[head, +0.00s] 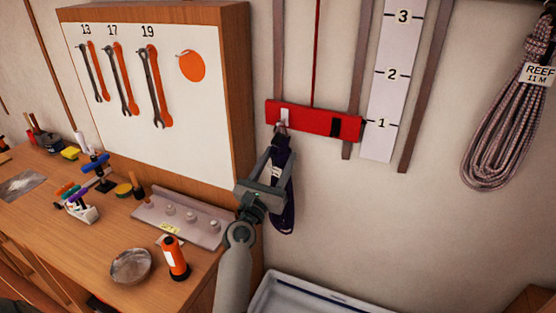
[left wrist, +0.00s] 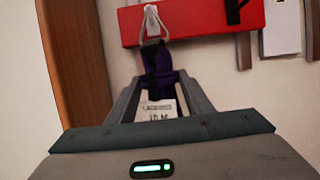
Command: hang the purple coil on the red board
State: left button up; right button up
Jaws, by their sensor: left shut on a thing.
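The red board (head: 310,121) is fixed on the wall across vertical strips, with a pale peg (head: 284,117) on its left part and a black piece (head: 346,128) on its right. The dark purple coil (head: 284,213) hangs just below the board's left end. My left gripper (head: 272,172) is shut on the coil, near its upper part. In the left wrist view the purple coil (left wrist: 158,62) is between the fingers, with a white tag. A pale loop at its top reaches up to the white peg (left wrist: 151,20); I cannot tell whether it is around the peg. My right gripper is not in view.
A wooden cabinet (head: 245,90) with wrenches stands close left of my gripper. Below are a workbench with a grey rack (head: 180,218), an orange bottle (head: 174,258) and a metal bowl (head: 131,266). A white tray (head: 300,297) lies beneath; a REEF rope coil (head: 500,140) hangs right.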

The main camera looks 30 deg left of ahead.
pick_arm(q)
jog(key=shift+r, duration=0.1)
jog(key=o, duration=1.7)
jog(key=shift+s, duration=0.1)
jog(key=shift+s+f, duration=0.35)
jog(key=shift+s, duration=0.1)
jog(key=b+v, duration=0.5)
jog(key=v, duration=1.1)
jog(key=shift+s+r, duration=0.15)
